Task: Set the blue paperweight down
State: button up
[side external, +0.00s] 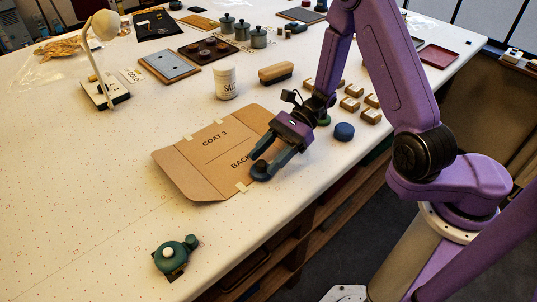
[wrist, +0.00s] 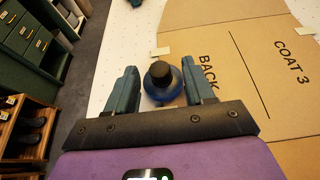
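The blue paperweight (wrist: 162,94), round with a black knob on top, sits between the two fingers of my gripper (wrist: 162,84) in the wrist view. In the side view my gripper (side external: 263,165) is low over the near right edge of the brown card envelope (side external: 205,172), by the word BACK. There the paperweight is mostly hidden by the fingers. I cannot tell whether its base touches the envelope. The envelope also shows in the wrist view (wrist: 238,45), marked COAT 3.
A green tape-measure-like item (side external: 175,254) lies at the front left. A dark blue round thing (side external: 344,131) and several small wooden blocks (side external: 350,104) are right of my gripper. The left of the white table (side external: 70,180) is clear.

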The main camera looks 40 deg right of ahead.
jog(key=shift+r, duration=0.15)
jog(key=shift+d+r, duration=0.15)
jog(key=shift+d, duration=0.15)
jog(key=v, duration=1.1)
jog(key=shift+d, duration=0.2)
jog(key=shift+s+a+r+n+g, duration=0.2)
jog(key=shift+a+n+g, duration=0.25)
jog(key=shift+n+g, duration=0.3)
jog(key=s+d+r+n+t+h, duration=0.1)
jog(key=s+r+n+h, duration=0.1)
jog(key=s+n+h, duration=0.4)
jog(key=s+d+r+n+h, duration=0.1)
jog(key=s+r+n+h, duration=0.2)
jog(key=s+n+h, duration=0.4)
jog(key=s+n, duration=0.7)
jog(key=n, duration=0.9)
jog(key=shift+r+t, duration=0.25)
jog(key=shift+t, duration=0.1)
